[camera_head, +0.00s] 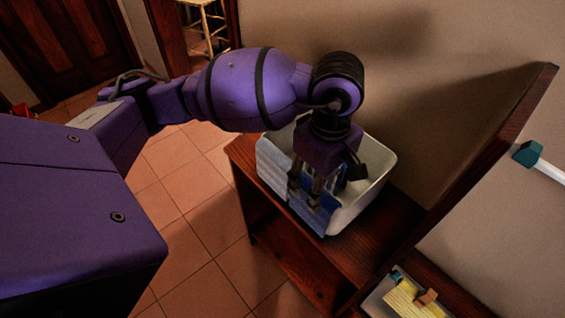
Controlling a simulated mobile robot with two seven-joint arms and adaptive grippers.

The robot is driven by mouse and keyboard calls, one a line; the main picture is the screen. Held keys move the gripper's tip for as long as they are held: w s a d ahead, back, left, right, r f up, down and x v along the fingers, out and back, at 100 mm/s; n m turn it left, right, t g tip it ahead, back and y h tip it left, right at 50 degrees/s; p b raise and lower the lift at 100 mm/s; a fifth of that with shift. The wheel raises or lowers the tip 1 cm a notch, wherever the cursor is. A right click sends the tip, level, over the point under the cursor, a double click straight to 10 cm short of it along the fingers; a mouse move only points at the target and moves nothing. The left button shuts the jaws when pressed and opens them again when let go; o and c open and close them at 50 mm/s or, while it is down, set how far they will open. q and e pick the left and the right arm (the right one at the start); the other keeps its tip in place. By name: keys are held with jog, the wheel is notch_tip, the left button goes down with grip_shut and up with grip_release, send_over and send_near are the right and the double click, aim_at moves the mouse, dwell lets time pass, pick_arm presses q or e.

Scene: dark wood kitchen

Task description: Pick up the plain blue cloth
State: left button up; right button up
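A white bin (378,178) stands on a dark wood shelf unit. Cloths hang over its near rim: a pale blue one (271,168) at the left and a deeper blue one (317,219) to its right. The deeper blue one looks plain, but its surface is partly hidden. My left gripper (304,198) points down at the bin's near rim, in front of the cloths. Its two fingers show apart, close to the blue cloth; whether they touch it is unclear. More dark blue shows inside the bin behind the gripper. My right gripper is not in view.
The wooden shelf top (388,228) is bare to the right of the bin. A wall stands behind it and a raised wooden edge (490,150) at the right. A small tray (380,300) with a yellow item is at the lower right. Tiled floor (205,230) is open at the left.

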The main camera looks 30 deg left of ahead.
aim_at(320, 222)
pick_arm(q)
jog(key=f, duration=0.7)
jog(key=shift+a+p, duration=0.2)
jog(key=shift+p, duration=0.15)
jog(key=c, duration=1.3)
